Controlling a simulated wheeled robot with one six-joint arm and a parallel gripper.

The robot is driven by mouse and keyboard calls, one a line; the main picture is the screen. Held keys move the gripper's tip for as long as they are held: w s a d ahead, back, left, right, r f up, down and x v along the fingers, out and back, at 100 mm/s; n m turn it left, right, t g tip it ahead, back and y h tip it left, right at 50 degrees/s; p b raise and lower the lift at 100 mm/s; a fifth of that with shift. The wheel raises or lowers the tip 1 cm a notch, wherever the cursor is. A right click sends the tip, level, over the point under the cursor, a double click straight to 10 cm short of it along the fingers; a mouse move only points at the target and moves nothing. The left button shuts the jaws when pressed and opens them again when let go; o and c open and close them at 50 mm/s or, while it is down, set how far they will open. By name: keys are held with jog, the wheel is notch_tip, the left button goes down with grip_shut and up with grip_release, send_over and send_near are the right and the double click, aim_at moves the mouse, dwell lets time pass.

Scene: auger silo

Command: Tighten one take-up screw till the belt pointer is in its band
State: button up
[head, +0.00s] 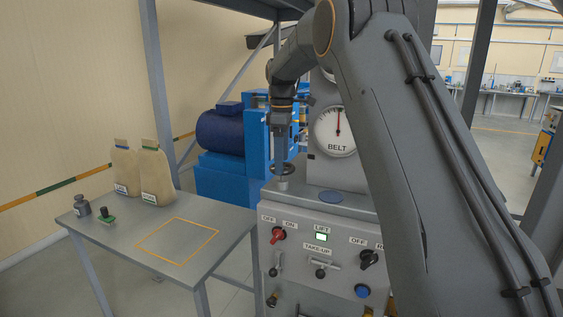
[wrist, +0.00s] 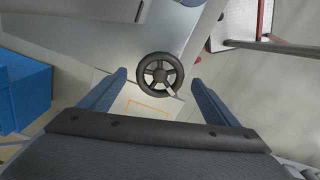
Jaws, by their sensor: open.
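The BELT dial (head: 335,132) has a white face and a red needle pointing nearly straight up; its band is too small to make out. A black handwheel (head: 284,169) stands on top of the grey cabinet, left of the dial. In the wrist view the handwheel (wrist: 160,72) shows spokes and a pale handle, lying between and beyond the fingertips. My gripper (head: 283,140) points down above the handwheel, open and empty, apparently not touching it. The TAKE-UP label (head: 317,249) is on the cabinet front, with a small lever (head: 320,272) below it.
A blue machine (head: 223,178) stands behind.

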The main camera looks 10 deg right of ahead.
notch_tip(320, 180, up, 7)
jog(key=shift+f+b, duration=0.1)
jog(key=shift+b, duration=1)
jog(key=shift+a, duration=0.15)
